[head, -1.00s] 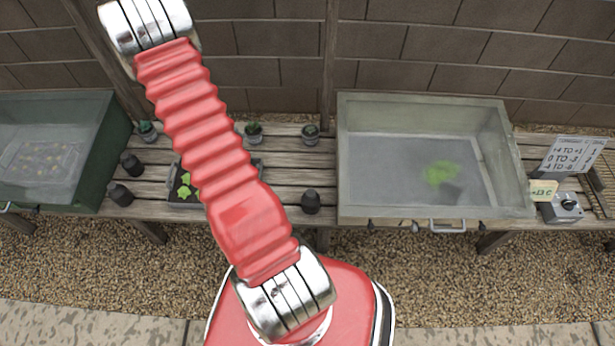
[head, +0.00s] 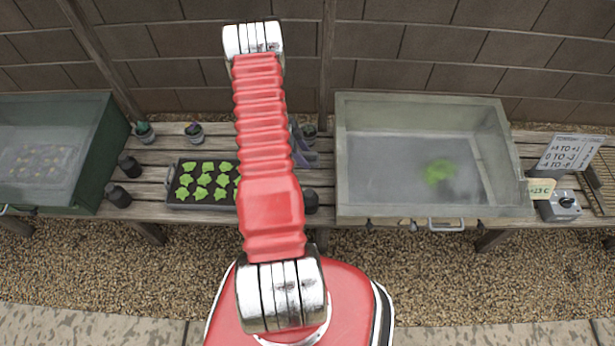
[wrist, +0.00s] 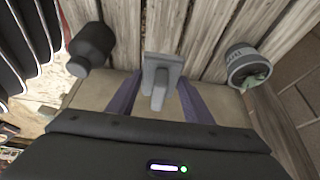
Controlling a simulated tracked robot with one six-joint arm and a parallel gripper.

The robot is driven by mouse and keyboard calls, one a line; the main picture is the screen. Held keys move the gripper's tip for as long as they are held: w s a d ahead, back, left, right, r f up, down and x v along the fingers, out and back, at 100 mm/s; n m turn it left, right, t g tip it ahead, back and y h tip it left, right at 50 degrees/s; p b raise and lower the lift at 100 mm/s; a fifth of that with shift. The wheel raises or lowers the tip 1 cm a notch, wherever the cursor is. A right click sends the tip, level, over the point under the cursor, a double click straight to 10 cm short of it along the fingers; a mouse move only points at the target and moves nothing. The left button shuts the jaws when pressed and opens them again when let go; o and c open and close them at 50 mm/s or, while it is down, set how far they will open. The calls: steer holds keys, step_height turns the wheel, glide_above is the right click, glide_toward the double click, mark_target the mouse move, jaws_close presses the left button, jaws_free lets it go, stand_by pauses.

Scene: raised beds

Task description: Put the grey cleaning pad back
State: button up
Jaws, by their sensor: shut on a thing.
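The grey cleaning pad (wrist: 160,70) is a small grey block with a raised grip, seen in the wrist view between my purple fingers. My gripper (wrist: 158,104) is shut on it. In the head view my gripper (head: 301,156) is low over the bench, between the seedling tray and the right glazed box, partly behind my red arm. The pad (head: 312,157) shows there as a small grey patch. I cannot tell whether it touches the slats. The right box (head: 355,210) has a misty grey pane with a green patch (head: 438,172) showing through.
A dark weight-like object (wrist: 92,45) and a labelled pot (wrist: 248,65) stand on either side of the pad. The seedling tray (head: 204,206) lies to the left. A dial box (head: 563,205) and a sign (head: 572,152) stand at the right end of the bench (head: 150,182).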

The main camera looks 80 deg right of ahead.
steer(key=shift+f, duration=2.9)
steer(key=shift+f, duration=0.1)
steer(key=shift+f, duration=1.95)
steer(key=shift+f, duration=0.1)
steer(key=o, duration=1.1)
steer(key=v, duration=1.2)
